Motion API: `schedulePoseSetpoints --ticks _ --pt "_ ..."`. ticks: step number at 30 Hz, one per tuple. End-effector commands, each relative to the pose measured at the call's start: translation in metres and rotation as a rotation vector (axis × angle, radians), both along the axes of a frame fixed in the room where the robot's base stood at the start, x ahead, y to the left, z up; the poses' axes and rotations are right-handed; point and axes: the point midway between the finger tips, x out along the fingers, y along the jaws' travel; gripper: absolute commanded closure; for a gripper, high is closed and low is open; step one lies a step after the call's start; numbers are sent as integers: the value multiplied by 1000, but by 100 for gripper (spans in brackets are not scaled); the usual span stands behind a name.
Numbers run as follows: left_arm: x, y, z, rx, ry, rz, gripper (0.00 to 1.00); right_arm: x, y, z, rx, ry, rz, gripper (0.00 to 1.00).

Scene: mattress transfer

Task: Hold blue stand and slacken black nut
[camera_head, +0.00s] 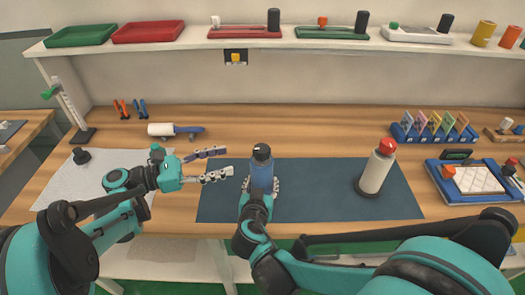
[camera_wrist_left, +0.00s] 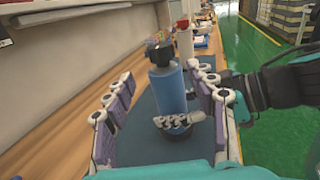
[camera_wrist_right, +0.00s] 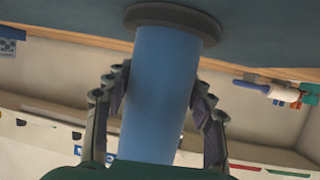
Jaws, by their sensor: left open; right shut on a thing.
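The blue stand (camera_head: 261,178) is an upright blue cylinder on the dark mat. It also shows in the left wrist view (camera_wrist_left: 168,88) and the right wrist view (camera_wrist_right: 160,85). The black nut (camera_head: 262,152) sits on its top and shows in the left wrist view (camera_wrist_left: 158,52). My right gripper (camera_head: 260,187) is shut around the lower part of the stand; its fingers lie on both sides of it in the right wrist view (camera_wrist_right: 160,95). My left gripper (camera_head: 229,162) is open and empty, left of the stand, its fingers pointing toward it.
A white cylinder with a red top (camera_head: 377,170) stands on the right of the dark mat (camera_head: 320,190). A white and blue tray (camera_head: 478,181) lies farther right. A white roller tool (camera_head: 170,130) lies behind my left gripper. The mat between the two cylinders is clear.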

Motion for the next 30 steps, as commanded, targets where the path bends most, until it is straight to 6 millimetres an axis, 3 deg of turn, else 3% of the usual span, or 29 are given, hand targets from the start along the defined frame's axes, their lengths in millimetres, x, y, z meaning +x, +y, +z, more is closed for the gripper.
schedulePoseSetpoints --ticks 18,30 --pt "32 -101 0 0 0 -5 44 0 0 1 -1 -2 0 100" --pt "37 -111 0 0 0 -2 44 0 0 1 -1 -2 0 100"
